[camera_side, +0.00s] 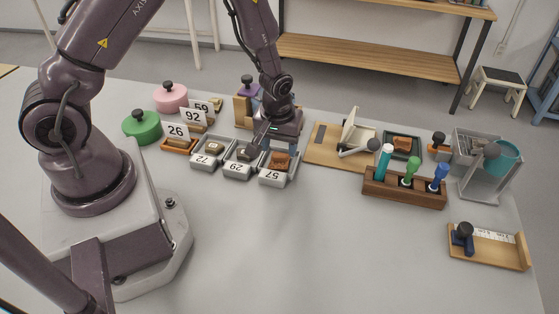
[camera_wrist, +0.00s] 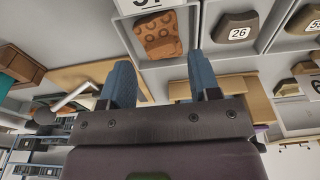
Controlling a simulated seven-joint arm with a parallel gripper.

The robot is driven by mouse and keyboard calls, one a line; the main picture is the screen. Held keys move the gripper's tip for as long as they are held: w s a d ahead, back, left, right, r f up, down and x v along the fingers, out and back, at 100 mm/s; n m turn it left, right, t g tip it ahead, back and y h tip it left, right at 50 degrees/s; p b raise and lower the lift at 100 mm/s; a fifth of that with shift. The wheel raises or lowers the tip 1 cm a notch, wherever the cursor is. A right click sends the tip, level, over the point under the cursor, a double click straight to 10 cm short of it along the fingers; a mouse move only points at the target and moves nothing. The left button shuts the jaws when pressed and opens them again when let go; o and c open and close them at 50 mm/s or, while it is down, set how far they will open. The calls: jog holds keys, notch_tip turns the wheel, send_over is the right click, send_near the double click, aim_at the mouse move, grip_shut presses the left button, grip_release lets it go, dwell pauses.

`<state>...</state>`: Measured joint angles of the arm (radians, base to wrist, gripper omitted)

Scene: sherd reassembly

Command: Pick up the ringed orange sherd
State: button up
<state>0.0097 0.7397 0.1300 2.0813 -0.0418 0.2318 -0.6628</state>
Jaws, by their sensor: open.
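The ringed orange sherd (camera_wrist: 160,35) has dark ring marks on its upper face and a plain broken side. It lies in a grey tray, and in the side view the orange sherd (camera_side: 281,162) is in the rightmost of the three front trays, labelled 57. My gripper (camera_side: 279,148) is just above this tray, pointing down. In the wrist view my gripper (camera_wrist: 162,82) has its two blue-grey fingers apart with nothing between them. The sherd shows beyond the fingertips, roughly centred across the gap; I see no contact.
Two more grey trays (camera_side: 237,172) stand left of the sherd's tray. Numbered cards (camera_side: 193,115) and green (camera_side: 142,125) and pink (camera_side: 170,96) lidded items are behind left. A wooden board (camera_side: 325,146) and tool rack (camera_side: 404,192) stand right. The front table is clear.

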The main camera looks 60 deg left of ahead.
aim_at(280, 156)
jog(key=f, duration=0.4)
jog(key=shift+w+a+f, duration=0.1)
jog(key=shift+w+a, duration=0.1)
jog(key=shift+a, duration=0.1)
jog(key=c, duration=0.6)
